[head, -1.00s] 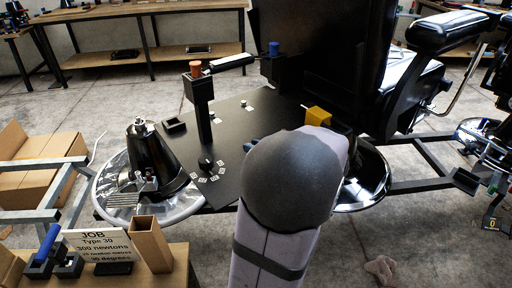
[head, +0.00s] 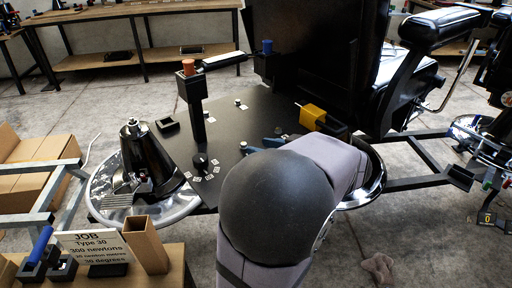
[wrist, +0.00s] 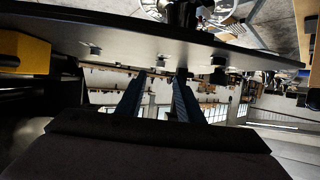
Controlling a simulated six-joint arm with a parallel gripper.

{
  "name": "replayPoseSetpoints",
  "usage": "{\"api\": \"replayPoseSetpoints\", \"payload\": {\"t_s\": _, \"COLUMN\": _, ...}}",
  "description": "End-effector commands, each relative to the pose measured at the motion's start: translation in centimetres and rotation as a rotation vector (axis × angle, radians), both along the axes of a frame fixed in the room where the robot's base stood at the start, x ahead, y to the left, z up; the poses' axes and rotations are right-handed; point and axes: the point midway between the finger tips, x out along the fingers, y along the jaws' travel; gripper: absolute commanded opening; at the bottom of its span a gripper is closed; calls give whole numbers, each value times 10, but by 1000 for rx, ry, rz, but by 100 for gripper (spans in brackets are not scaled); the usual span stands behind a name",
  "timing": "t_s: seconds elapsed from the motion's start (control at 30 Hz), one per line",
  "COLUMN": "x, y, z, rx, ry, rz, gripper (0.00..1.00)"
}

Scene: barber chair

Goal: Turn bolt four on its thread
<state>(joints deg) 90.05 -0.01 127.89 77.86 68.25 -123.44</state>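A black plate (head: 222,130) carries several small pale bolts with white number tags; I cannot read which one is bolt four. The wrist view shows the plate (wrist: 130,38) edge-on. My gripper (wrist: 160,80) is open there, its two blue fingers apart with nothing between them. A bolt (wrist: 160,62) lies ahead between the fingertips, apart from them. Other bolts show left (wrist: 95,49) and right (wrist: 219,60). My arm hides part of the plate.
A black post with an orange top (head: 190,75) and a black knob (head: 200,161) stand on the plate's left. A yellow block (head: 312,117) is at its right, before the dark chair (head: 305,60). A job sign (head: 93,246) stands front left.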

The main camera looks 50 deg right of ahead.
Motion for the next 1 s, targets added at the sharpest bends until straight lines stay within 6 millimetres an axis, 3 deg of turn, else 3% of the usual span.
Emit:
{"api": "replayPoseSetpoints", "payload": {"t_s": 0.2, "x": -13, "y": 3, "z": 5, "rx": 0, "ry": 1, "rz": 0, "gripper": 34}}
{"api": "replayPoseSetpoints", "payload": {"t_s": 0.63, "x": -13, "y": 1, "z": 9, "rx": 1, "ry": 3, "rz": 11, "gripper": 34}}
{"api": "replayPoseSetpoints", "payload": {"t_s": 1.0, "x": -12, "y": -25, "z": 24, "rx": 6, "ry": 20, "rz": 192, "gripper": 34}}
